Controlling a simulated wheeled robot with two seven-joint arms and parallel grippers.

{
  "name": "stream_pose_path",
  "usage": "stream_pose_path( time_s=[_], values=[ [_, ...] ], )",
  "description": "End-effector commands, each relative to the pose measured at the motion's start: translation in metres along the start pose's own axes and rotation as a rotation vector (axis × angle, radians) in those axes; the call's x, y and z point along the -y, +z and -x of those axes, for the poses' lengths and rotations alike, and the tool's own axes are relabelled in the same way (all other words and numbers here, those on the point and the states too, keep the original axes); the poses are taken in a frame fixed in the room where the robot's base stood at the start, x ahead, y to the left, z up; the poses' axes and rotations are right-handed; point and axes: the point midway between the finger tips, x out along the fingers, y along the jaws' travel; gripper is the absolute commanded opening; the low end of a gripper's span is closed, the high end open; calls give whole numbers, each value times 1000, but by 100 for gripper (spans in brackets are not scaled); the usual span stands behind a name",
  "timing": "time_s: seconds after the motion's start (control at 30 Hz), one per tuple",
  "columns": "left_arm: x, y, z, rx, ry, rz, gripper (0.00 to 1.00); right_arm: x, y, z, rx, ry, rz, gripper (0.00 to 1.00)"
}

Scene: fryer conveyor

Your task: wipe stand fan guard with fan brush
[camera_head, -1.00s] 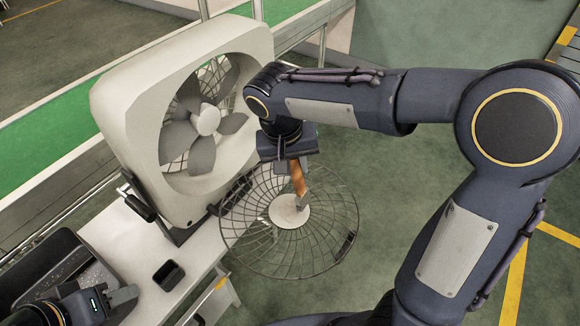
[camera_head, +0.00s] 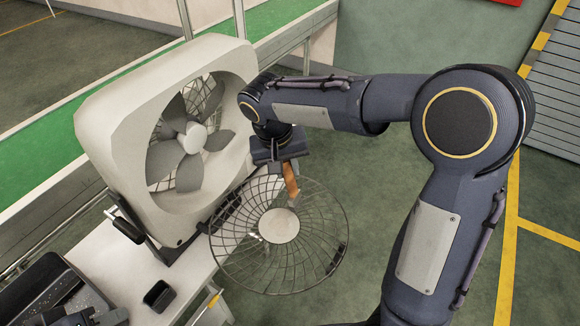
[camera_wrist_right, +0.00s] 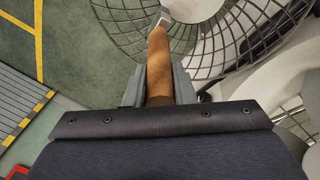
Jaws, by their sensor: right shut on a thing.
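The round wire fan guard (camera_head: 243,249) has a pale centre disc and hangs tilted beside the stand fan (camera_head: 100,127), off its open front. My right gripper (camera_head: 286,165) is above the guard, shut on the brown wooden handle (camera_head: 291,182) of the brush. The handle also shows in the right wrist view (camera_wrist_right: 160,68), where it points to a grey end piece (camera_wrist_right: 163,18) over the guard (camera_wrist_right: 130,25). The bristles cannot be made out, so I cannot tell whether they touch the guard. My left gripper (camera_head: 100,318) shows only partly at the lower left; its jaws are unclear.
The fan stands on a white table (camera_head: 190,279). A small dark square cup (camera_head: 159,296) and a dark tray (camera_head: 78,283) are on it. A green conveyor (camera_head: 45,150) runs behind the fan. Open floor lies to the right of the guard.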

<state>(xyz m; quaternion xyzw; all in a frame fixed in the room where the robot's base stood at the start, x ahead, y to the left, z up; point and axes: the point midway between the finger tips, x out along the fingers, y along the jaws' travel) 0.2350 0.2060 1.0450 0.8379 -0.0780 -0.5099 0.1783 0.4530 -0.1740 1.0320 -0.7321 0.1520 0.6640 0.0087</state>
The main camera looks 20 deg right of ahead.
Motion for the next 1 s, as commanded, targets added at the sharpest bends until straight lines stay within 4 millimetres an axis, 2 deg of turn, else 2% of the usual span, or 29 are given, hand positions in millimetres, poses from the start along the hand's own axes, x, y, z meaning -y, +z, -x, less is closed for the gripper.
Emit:
stream_pose_path(
  time_s=[1.0],
  values=[
    [4,4,-8,0,0,0,36,45,57,13,-2,-1,2,0]
  ],
)
